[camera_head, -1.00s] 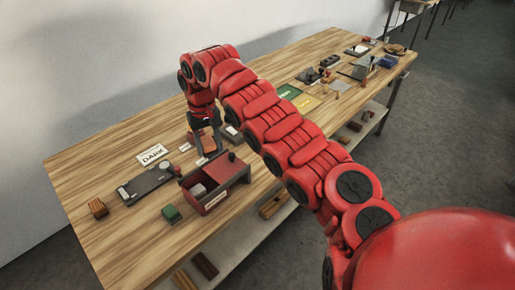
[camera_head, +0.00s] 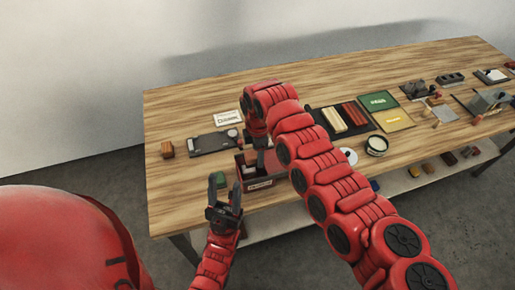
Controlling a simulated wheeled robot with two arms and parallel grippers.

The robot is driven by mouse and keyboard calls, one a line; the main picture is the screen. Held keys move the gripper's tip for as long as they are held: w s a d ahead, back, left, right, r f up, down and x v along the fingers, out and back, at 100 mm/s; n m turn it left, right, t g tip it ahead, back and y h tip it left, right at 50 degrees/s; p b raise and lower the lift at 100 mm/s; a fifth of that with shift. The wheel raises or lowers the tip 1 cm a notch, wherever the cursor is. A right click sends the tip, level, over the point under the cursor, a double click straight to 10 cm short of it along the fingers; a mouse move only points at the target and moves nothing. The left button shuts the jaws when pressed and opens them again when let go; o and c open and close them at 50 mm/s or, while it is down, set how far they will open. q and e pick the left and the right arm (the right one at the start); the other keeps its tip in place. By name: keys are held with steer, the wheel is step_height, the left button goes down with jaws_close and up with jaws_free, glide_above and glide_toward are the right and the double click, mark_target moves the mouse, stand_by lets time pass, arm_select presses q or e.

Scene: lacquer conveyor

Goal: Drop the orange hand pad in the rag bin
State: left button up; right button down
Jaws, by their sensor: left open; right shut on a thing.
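The rag bin is most likely the small open red and dark box (camera_head: 259,185) with a white label on its front, near the table's front edge. My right gripper (camera_head: 257,145) is low over the back of this box, pointing down, and shut. The orange hand pad is in its jaws, but the jaws and arm hide most of it and its outline is unclear. My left gripper (camera_head: 225,197) is open and empty, fingers up, in front of the table edge and left of the box.
A green block (camera_head: 222,180) lies behind my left gripper. A round tin (camera_head: 377,145) and green booklet (camera_head: 379,101) are to the right. The table's back left is bare.

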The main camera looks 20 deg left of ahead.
steer(key=shift+s+a+f, duration=0.1)
steer(key=shift+f, duration=0.35)
step_height(320, 180, down, 3)
steer(key=shift+f+b, duration=0.15)
steer(key=shift+b, duration=0.55)
steer(key=shift+f, duration=0.5)
steer(key=shift+c, duration=0.9)
jaws_free()
